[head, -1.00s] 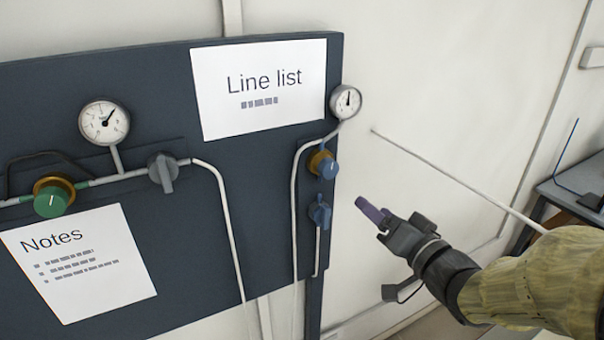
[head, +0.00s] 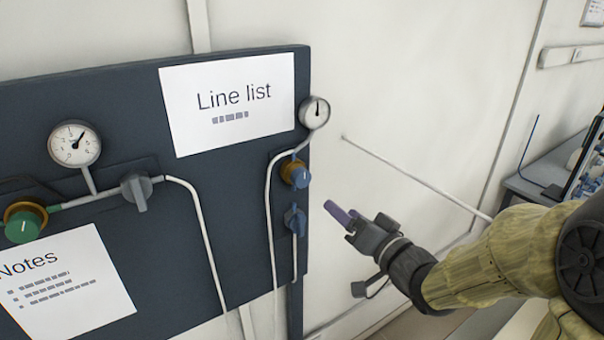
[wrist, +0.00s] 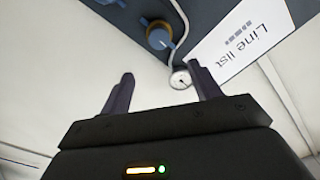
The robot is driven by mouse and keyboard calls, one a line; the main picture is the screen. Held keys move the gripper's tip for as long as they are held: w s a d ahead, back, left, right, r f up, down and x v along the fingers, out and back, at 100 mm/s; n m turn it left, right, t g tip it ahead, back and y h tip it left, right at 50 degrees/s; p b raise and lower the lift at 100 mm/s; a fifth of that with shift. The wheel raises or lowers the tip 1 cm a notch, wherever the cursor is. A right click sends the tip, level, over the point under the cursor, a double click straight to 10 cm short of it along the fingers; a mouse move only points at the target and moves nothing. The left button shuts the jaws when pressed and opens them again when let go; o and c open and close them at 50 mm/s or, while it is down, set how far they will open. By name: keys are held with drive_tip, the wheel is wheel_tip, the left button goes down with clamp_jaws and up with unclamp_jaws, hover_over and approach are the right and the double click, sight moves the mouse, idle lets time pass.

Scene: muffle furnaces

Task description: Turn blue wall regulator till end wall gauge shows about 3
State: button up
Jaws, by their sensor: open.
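The blue regulator knob (head: 299,177) with its brass collar sits on the right part of the dark panel. It also shows in the wrist view (wrist: 158,39), beyond and above the fingers. The end wall gauge (head: 314,112) is above it at the panel's right edge; its needle points about straight up, and its numbers are too small to read. The gauge shows between the fingertips in the wrist view (wrist: 180,79). My gripper (head: 342,212) is open and empty, to the right of and below the knob, apart from it.
A blue valve handle (head: 295,220) sits just below the regulator. Further left are a green regulator (head: 24,223), a grey valve (head: 137,189) and a larger gauge (head: 74,144). A thin rod (head: 420,180) crosses the wall. A desk (head: 535,180) stands at right.

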sight(304, 181)
drive_tip(key=p+x, duration=0.4)
drive_tip(key=x, duration=0.4)
drive_tip(key=p+x, duration=0.3)
drive_tip(key=x, duration=0.5)
drive_tip(key=shift+f+p, duration=0.25)
drive_tip(key=shift+p, duration=0.1)
drive_tip(key=c, duration=1)
drive_tip(key=shift+f+b, duration=0.1)
drive_tip(key=shift+b, duration=0.2)
